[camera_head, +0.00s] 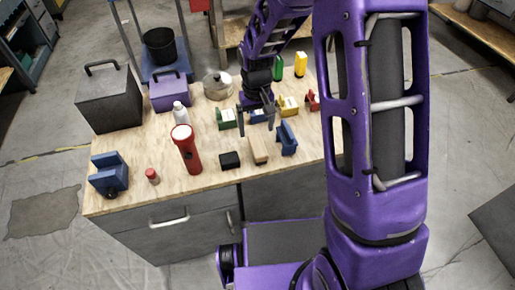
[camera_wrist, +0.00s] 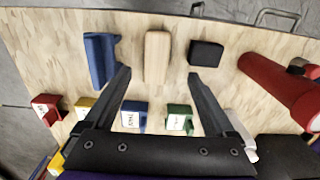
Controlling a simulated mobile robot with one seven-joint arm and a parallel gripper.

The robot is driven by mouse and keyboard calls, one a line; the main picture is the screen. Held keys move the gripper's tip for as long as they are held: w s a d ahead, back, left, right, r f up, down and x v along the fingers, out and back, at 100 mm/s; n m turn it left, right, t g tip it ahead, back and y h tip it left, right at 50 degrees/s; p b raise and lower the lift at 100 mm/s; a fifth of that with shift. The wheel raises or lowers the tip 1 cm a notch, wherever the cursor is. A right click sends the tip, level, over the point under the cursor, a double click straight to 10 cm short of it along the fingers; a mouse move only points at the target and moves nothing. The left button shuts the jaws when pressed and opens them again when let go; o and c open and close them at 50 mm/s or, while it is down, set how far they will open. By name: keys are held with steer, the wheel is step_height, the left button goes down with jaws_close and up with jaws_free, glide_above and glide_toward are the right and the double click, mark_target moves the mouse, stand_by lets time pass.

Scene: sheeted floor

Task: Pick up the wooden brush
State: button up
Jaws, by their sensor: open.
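The wooden brush (camera_head: 258,150) shows as a plain pale wooden block on the workbench, near its front edge. It also shows in the wrist view (camera_wrist: 157,52), lying lengthwise at the top middle; no bristles are visible. My gripper (camera_head: 257,116) is over the bench, farther back than the block. In the wrist view my gripper (camera_wrist: 159,75) is open, with its fingers wide apart and nothing held. The block's near end appears between the two fingertips, apart from both. The height of the fingertips above the bench is hard to tell.
A black block (camera_head: 230,160) and a blue holder (camera_head: 287,138) flank the wooden block closely. Green (camera_head: 227,119) and yellow (camera_head: 289,106) items sit near my gripper.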

mark_target(258, 144)
step_height(258, 144, down, 5)
steer(key=shift+r, duration=0.1)
steer(key=shift+w+d+f+b, duration=0.1)
steer(key=shift+w+f+b, duration=0.05)
steer(key=shift+f, duration=0.7)
steer(key=shift+w+f+b, duration=0.15)
steer(key=shift+w+f, duration=0.05)
steer(key=shift+f, duration=0.7)
steer(key=shift+w+d+f+b, duration=0.1)
steer(key=shift+w+f+b, duration=0.05)
steer(key=shift+f, duration=0.7)
jaws_close()
